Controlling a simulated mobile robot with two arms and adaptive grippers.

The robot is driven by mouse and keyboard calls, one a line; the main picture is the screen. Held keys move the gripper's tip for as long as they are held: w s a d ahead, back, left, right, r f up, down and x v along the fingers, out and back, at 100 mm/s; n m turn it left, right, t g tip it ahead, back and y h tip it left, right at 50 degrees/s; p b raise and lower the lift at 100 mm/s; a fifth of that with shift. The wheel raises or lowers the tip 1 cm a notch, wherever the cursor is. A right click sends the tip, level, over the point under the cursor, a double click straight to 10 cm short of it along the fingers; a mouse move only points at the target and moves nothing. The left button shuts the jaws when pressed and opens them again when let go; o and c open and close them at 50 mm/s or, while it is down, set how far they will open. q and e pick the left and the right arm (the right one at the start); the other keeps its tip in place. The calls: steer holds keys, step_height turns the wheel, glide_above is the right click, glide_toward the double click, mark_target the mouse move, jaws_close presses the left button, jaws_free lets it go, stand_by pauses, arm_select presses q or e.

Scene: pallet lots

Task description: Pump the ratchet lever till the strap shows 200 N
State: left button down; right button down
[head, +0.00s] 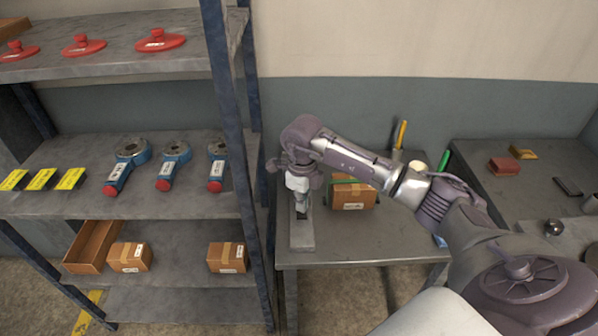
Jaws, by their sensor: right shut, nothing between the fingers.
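My right gripper (301,213) points down over the left part of the grey table, its fingers shut and apparently empty. It is just above or touching a light grey base plate (302,240); I cannot tell which. A small dark part shows at the fingertips, and I cannot make out whether it is the ratchet lever. A brown carton (353,198) with a green band, perhaps the strap, stands to the right of the gripper, partly behind my arm. No force reading is legible. My left gripper is out of view.
A blue-framed shelf (238,100) stands close on the left. It holds red lidded discs (83,45), blue ring-headed tools (172,165), yellow blocks (41,179) and cartons (227,257). Another table (490,200) at the right holds a red block (503,166). The table's front (360,251) is clear.

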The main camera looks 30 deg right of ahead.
mark_target(302, 234)
steer(key=shift+f, duration=0.15)
steer(key=shift+s+f+b, duration=0.1)
steer(key=shift+f+b, duration=0.7)
steer(key=shift+f, duration=0.05)
steer(key=shift+s+a+f+b, duration=0.1)
steer(key=shift+f+b, duration=1)
steer(key=shift+f, duration=0.4)
steer(key=shift+s+a+f+b, duration=0.1)
steer(key=shift+f+b, duration=0.95)
steer(key=shift+f, duration=0.4)
steer(key=shift+w+d+r+p, duration=0.15)
steer(key=shift+r+p, duration=1.05)
steer(key=shift+r, duration=0.85)
steer(key=shift+w+r+p, duration=0.1)
steer(key=shift+r+p, duration=1.1)
steer(key=shift+r, duration=0.8)
steer(key=shift+w+d+r+p, duration=0.15)
steer(key=shift+r+p, duration=1.05)
steer(key=shift+r, duration=0.85)
steer(key=shift+s+f, duration=0.1)
